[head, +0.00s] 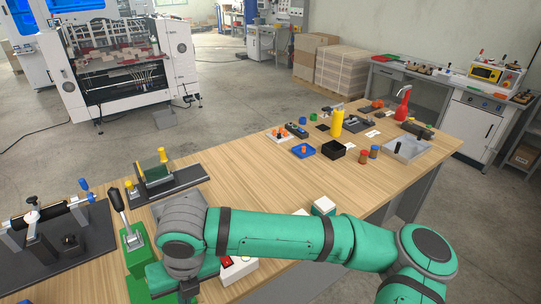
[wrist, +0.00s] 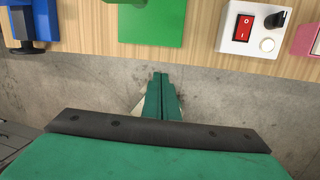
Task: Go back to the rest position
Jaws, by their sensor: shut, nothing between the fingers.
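In the wrist view my gripper (wrist: 160,76) has its two green fingers together with nothing between them. The fingertips show over the grey floor, just short of the wooden bench's edge (wrist: 92,45). In the head view my green arm reaches from the lower right across the front of the bench (head: 240,135). The fingertips cannot be made out there. The lever device with a green base (head: 137,252) stands beside my arm's far end. Its green plate also shows in the wrist view (wrist: 150,20).
A white box with a red switch (wrist: 240,32) stands near the edge, partly hidden by my arm in the head view. A dark fixture (head: 50,240) is at left. Trays, a yellow bottle (head: 336,123) and a red bottle (head: 402,106) stand farther back. The bench middle is clear.

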